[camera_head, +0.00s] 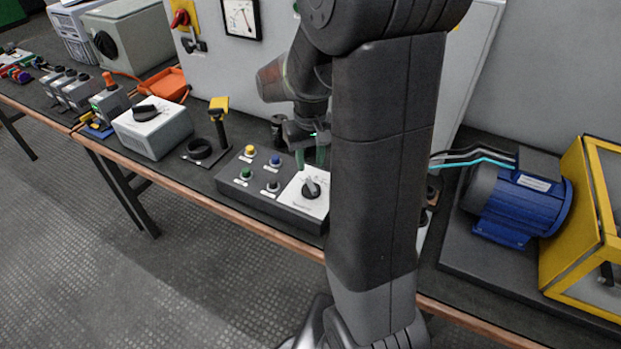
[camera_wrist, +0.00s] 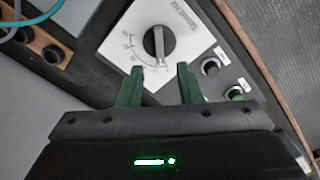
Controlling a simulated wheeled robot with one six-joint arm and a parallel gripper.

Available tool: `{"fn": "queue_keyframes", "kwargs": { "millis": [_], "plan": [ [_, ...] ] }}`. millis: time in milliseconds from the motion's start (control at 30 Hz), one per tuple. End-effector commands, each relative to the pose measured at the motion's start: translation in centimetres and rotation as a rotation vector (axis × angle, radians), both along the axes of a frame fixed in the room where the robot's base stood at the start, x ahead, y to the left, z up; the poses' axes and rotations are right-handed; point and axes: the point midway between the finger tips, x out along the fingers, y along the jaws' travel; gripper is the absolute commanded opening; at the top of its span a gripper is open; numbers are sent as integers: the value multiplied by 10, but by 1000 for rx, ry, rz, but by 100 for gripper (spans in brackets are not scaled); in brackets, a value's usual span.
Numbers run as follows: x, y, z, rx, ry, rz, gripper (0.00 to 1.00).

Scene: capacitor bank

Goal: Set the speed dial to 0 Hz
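The speed dial (camera_head: 311,188) is a dark knob on a white scale plate (camera_head: 299,202), set in a dark control box (camera_head: 243,193) on the bench. In the wrist view the dial (camera_wrist: 158,42) has a pale pointer line, and the plate's markings are too small to read. My gripper (camera_head: 310,158) is just above and behind the dial. In the wrist view its two green fingers (camera_wrist: 158,72) are apart with nothing between them, just short of the knob and not visibly touching it.
Several push buttons (camera_head: 250,150) sit on the box left of the dial. A grey box with a black knob (camera_head: 155,125) and a yellow-topped lever (camera_head: 217,112) stand further left. A blue motor (camera_head: 520,195) and a yellow frame (camera_head: 585,205) are at the right.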

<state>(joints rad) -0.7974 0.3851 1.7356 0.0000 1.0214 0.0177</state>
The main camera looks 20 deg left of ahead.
Motion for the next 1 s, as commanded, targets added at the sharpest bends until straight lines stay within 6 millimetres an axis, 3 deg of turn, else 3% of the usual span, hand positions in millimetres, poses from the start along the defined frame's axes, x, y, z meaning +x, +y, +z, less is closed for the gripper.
{"fn": "queue_keyframes", "kwargs": {
  "millis": [100,300,500,767,933,1000],
  "plan": [
    [-1,-1,-27,-3,3,0,33],
    [0,-1,-57,-2,2,-1,33],
    [0,-1,-69,0,0,-1,33],
    [0,-1,-69,1,-1,-1,33],
    [0,-1,-69,1,-1,-1,1],
    [0,0,-69,1,-1,-1,0]
  ]
}}
